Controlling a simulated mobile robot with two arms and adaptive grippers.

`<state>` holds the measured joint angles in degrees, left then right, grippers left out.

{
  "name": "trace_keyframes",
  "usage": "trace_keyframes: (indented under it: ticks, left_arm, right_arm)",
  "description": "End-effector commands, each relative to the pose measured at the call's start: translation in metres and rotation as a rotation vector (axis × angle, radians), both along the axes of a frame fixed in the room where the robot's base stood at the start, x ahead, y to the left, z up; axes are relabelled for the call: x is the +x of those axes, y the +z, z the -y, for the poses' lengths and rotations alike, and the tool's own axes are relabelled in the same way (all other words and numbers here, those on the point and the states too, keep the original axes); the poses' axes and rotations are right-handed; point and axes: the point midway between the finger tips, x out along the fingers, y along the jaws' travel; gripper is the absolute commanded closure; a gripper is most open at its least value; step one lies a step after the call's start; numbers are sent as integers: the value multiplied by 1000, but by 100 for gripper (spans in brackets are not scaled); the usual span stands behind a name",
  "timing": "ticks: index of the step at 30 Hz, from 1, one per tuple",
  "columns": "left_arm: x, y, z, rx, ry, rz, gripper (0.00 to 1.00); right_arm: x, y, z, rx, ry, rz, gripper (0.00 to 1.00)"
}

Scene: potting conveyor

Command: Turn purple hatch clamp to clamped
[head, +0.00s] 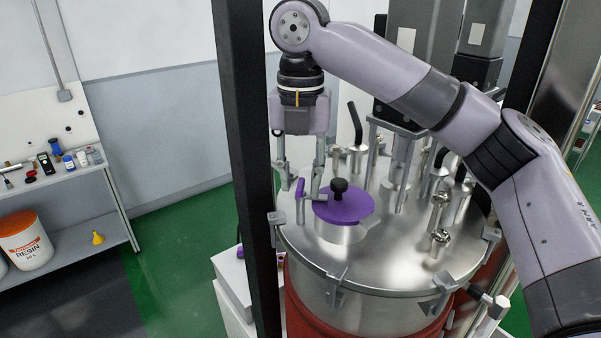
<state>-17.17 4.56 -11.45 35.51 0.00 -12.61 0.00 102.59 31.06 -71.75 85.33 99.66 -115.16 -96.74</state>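The round purple hatch (352,208) with a black knob lies on the metal lid of the tank. The purple clamp (300,197) stands as a small upright lever at the hatch's left side. My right gripper (302,192) reaches down from above, its fingers apart, one on each side of the clamp as seen here. The right finger overlaps the hatch's left edge in the picture. I cannot tell whether either finger touches the clamp. My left gripper is not in view.
The tank lid (400,258) carries several metal fittings and pipes to the right of the hatch. A dark upright post (250,130) stands close on the gripper's left. A shelf (70,178) with bottles and a resin bucket (24,240) is far left.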

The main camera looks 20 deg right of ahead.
Motion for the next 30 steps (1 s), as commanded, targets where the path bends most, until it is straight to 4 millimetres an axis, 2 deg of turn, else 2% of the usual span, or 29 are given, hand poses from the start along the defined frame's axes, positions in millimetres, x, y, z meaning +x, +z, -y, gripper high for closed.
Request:
trace_keyframes:
  ticks: [4,7,21,30]
  left_arm:
    - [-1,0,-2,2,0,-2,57]
    - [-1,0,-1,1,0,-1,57]
    - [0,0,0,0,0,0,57]
    - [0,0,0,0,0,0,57]
  right_arm:
    - [0,4,0,0,0,1,71]
    - [0,14,0,-1,0,3,71]
    - [0,97,0,-1,-3,4,71]
    - [0,119,0,0,-1,1,71]
